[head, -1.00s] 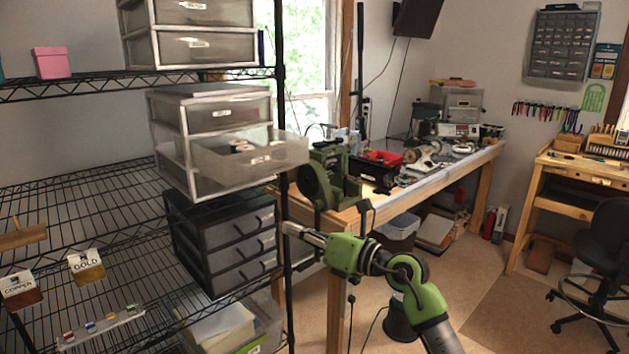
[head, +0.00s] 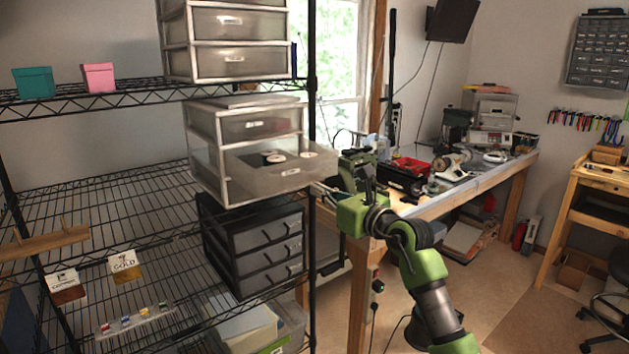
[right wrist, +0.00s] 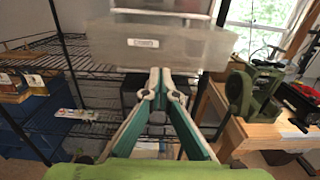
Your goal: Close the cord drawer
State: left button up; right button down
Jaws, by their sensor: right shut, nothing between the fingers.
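A translucent drawer (head: 268,184) stands pulled out of a white-framed drawer unit (head: 200,155) on the wire shelf; its label is too small to read. Small dark and white items show inside it. In the right wrist view the drawer's front (right wrist: 185,45) spans the upper middle. My right gripper (head: 318,187) is at the right end of the drawer front in the head view, and the arm hides part of it. In the right wrist view my fingers (right wrist: 159,72) are shut, empty and pointing at the drawer front's lower edge; contact cannot be told. My left gripper is out of view.
A black drawer unit (head: 222,248) stands below, shut. A black shelf post (head: 312,120) rises close beside the drawers. A workbench (head: 480,185) with a green machine (head: 358,165) stands to the right. Another white-framed unit (head: 228,65) is above.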

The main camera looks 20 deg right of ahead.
jog(key=shift+p+x, duration=0.3)
jog(key=shift+x, duration=0.95)
